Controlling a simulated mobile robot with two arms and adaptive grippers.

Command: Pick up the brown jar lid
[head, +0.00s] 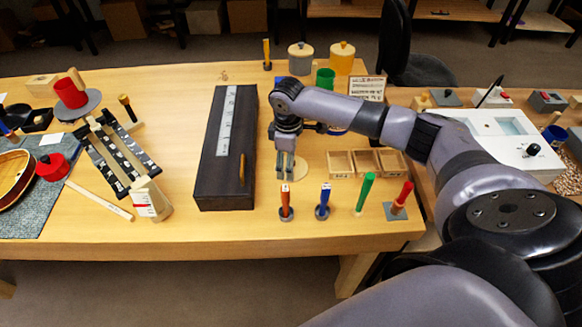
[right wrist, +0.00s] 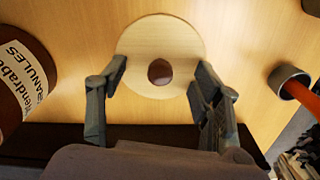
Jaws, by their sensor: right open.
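A round pale wooden disc with a brown knob (right wrist: 160,72) at its middle lies flat on the bench in the right wrist view; it is the only lid-like thing under my gripper. In the head view, part of the pale disc (head: 299,167) shows below my right gripper (head: 285,176), which hides the rest. My right gripper (right wrist: 158,100) is open and empty, pointing down, with its fingers to either side of the disc's lower part in the wrist view. A brown jar with a white label (right wrist: 32,75) stands at the left of that view. My left gripper is not in view.
A long dark case (head: 225,150) lies left of the gripper. Several upright tools, including a red one (head: 286,200) and a blue one (head: 323,202), stand along the front. A wooden compartment tray (head: 367,163) is to the right. My arm covers part of the back.

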